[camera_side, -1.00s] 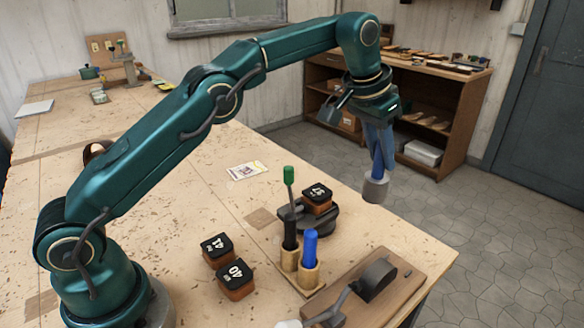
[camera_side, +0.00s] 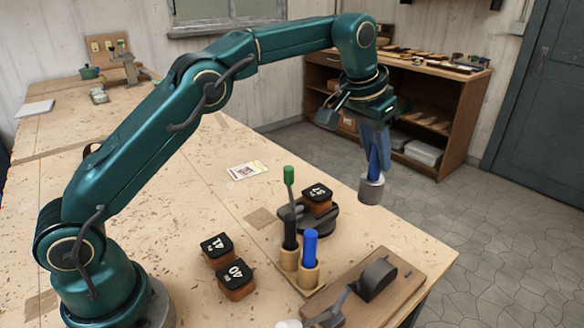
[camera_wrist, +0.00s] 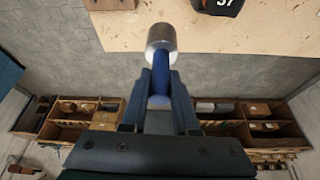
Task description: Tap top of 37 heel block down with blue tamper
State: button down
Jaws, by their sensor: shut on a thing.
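My gripper (camera_side: 376,145) is shut on the blue tamper, which has a blue handle (camera_side: 374,164) and a grey cylindrical head (camera_side: 371,191). The tamper hangs head down, nearly upright, in the air right of the 37 heel block. In the wrist view its head (camera_wrist: 161,38) lies beyond the fingertips. The 37 heel block (camera_side: 317,199), brown with a black top, sits on a dark round fixture (camera_side: 320,223) on the bench. A corner of this block (camera_wrist: 219,5) shows at the top edge of the wrist view. The tamper head is apart from it.
Blocks marked 41 (camera_side: 217,250) and 40 (camera_side: 235,279) stand on the bench. A wooden holder (camera_side: 309,276) with upright green-topped and blue tools is close in front of the fixture. A board with a dark tool (camera_side: 375,279) lies front right. A card (camera_side: 247,170) lies behind.

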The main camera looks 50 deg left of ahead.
jog(key=s+a+r+n+y, duration=0.1)
jog(key=s+a+r+n, duration=0.35)
jog(key=a+r, duration=0.3)
jog(key=shift+m, duration=0.25)
jog(key=shift+s+a+f, duration=0.15)
jog(key=shift+f, duration=0.75)
jog(key=shift+s+a+f, duration=0.1)
jog(key=shift+a+f, duration=0.05)
jog(key=shift+f, duration=0.75)
jog(key=shift+s+a+f, duration=0.15)
jog(key=shift+f, duration=0.75)
jog(key=shift+f, duration=1.65)
jog(key=shift+r, duration=1.7)
jog(key=shift+r, duration=0.1)
jog(key=shift+r, duration=1.9)
